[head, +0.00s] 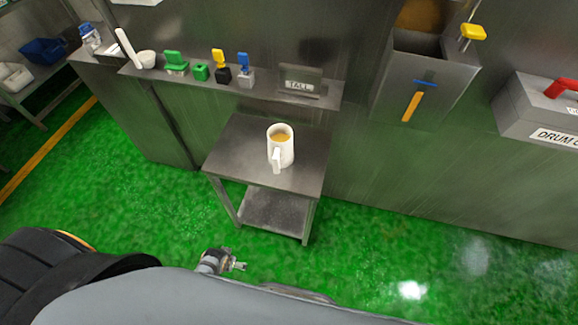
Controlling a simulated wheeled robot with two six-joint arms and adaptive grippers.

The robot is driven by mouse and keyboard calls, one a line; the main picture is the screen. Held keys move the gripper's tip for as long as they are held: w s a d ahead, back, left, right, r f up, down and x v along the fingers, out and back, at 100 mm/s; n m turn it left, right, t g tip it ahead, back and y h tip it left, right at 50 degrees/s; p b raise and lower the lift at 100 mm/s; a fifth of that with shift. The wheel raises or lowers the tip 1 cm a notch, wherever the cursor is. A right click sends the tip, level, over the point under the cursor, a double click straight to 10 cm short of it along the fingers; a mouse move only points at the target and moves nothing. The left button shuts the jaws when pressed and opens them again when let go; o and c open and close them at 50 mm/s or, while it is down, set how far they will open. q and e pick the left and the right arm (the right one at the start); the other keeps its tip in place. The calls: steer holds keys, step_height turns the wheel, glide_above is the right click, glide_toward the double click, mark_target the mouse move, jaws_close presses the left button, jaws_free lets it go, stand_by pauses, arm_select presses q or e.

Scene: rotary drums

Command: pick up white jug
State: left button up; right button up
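The white jug (286,151) stands upright on the top of a small steel table (230,148), near the middle of the head view. Its handle faces toward me, and something tan shows inside its open top. A small grey metal part, which looks like my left gripper (236,265), pokes out past the edge of my own grey body at the bottom. It is well short of the table and apart from the jug. Its fingers are too small and partly hidden to tell open from shut. My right gripper is not in view.
A steel ledge (262,92) behind the table holds a white scoop (128,48), several coloured items and a sign (300,81). A steel bin (440,75) and a drum-labelled box (540,110) are at right. The green floor (370,245) is clear around the table.

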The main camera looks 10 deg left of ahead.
arm_select(q)
steer(key=w+d+r+b, duration=0.1)
steer(key=w+r+b, duration=0.2)
steer(key=w+b, duration=0.45)
steer(key=w+a+r+m+t+y+b, duration=0.35)
steer(key=w+r+m+t, duration=0.35)
steer(key=r, duration=0.5)
steer(key=w+a+r+m+t+y+b, duration=0.25)
steer(key=w+r+m+t+b, duration=0.4)
steer(key=r, duration=0.65)
steer(key=w+d+r+m+t+h+p, duration=0.1)
steer(key=w+d+r+m+t+h, duration=0.4)
steer(key=m, duration=0.8)
steer(key=m+g+h, duration=0.4)
steer(key=m+h, duration=0.4)
steer(key=m, duration=0.5)
glide_toward(273, 149)
steer(key=d, duration=0.1)
steer(key=shift+t, duration=0.25)
steer(key=shift+a+p+x, duration=0.2)
steer(key=shift+p+x, duration=0.45)
steer(key=shift+x, duration=2)
steer(key=shift+a+p+x, duration=0.15)
steer(key=shift+p+x, duration=0.5)
steer(key=shift+x, duration=2)
steer(key=shift+w+f, duration=0.1)
